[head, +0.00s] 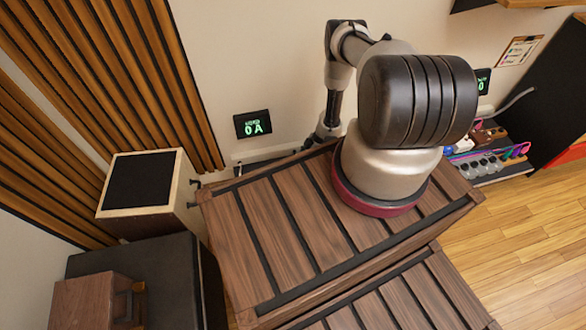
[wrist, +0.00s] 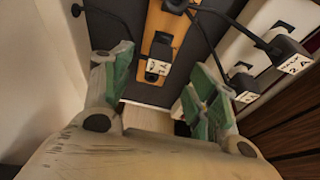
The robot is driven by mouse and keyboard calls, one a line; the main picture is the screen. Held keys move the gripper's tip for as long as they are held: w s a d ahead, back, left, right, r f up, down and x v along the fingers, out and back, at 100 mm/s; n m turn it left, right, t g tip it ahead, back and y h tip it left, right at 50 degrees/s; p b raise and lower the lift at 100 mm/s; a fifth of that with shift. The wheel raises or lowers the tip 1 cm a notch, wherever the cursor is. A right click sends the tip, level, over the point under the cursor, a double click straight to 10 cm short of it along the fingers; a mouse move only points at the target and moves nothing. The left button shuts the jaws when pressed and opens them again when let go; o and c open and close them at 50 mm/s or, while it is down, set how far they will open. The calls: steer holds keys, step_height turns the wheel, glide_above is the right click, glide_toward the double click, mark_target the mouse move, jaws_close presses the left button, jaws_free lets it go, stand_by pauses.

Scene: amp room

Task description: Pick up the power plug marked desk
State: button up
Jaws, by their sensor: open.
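In the wrist view several black plugs with white labels show ahead of my gripper (wrist: 160,78), which is open with its green-padded fingers apart. One black plug (wrist: 160,52) sits on an orange wooden strip, seen between the fingers and apart from both. Its label is too small to read surely. Another plug (wrist: 290,55) is at the right, its label seeming to end in "2 A". A third labelled plug (wrist: 244,84) lies just beyond the right finger. I cannot tell which one is marked desk. In the head view my arm hides the plugs, and the gripper is not clear.
A slatted wooden crate (head: 245,240) stands below my arm. A speaker (head: 140,185) stands left. A pedalboard with cables (head: 490,150) is at right. The wooden floor (head: 510,240) at lower right is clear.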

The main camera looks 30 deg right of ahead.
steer(key=x, duration=0.4)
steer(key=a+x, duration=0.1)
steer(key=x, duration=0.2)
steer(key=shift+a+f, duration=0.15)
steer(key=shift+a, duration=0.05)
steer(key=c, duration=1.1)
